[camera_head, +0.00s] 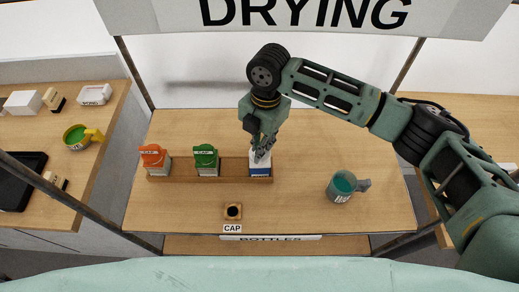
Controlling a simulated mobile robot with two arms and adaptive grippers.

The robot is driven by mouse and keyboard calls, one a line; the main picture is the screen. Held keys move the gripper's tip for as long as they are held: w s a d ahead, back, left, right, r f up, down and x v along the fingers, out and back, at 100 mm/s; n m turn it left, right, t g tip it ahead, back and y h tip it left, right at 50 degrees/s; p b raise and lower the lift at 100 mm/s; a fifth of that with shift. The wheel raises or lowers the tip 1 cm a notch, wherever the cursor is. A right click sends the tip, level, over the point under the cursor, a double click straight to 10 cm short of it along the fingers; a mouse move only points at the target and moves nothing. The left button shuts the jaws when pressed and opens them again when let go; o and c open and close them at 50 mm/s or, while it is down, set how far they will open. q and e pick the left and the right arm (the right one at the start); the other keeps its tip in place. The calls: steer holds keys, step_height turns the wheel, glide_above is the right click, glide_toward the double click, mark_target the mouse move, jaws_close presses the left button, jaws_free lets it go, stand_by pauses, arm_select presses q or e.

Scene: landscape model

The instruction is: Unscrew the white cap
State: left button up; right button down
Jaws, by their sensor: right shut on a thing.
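A bottle with a white cap (261,162) stands at the right end of a wooden rack, with a blue band (260,170) low on its body. My right gripper (262,150) comes down from above and is shut on the white cap. Its fingers hide part of the cap. A small square wooden holder (233,212) with a dark round hole sits near the table's front edge, behind a "CAP" label (232,228). My left gripper is not in view.
A side table on the left holds a green-and-yellow cup (80,137). A "DRYING" sign (300,14) hangs overhead.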

steer(key=shift+n, duration=0.4)
steer(key=n, duration=0.6)
steer(key=shift+h, duration=0.4)
steer(key=shift+r+p, duration=0.65)
steer(key=shift+p, duration=0.05)
steer(key=shift+r+p, duration=1)
steer(key=shift+r, duration=0.05)
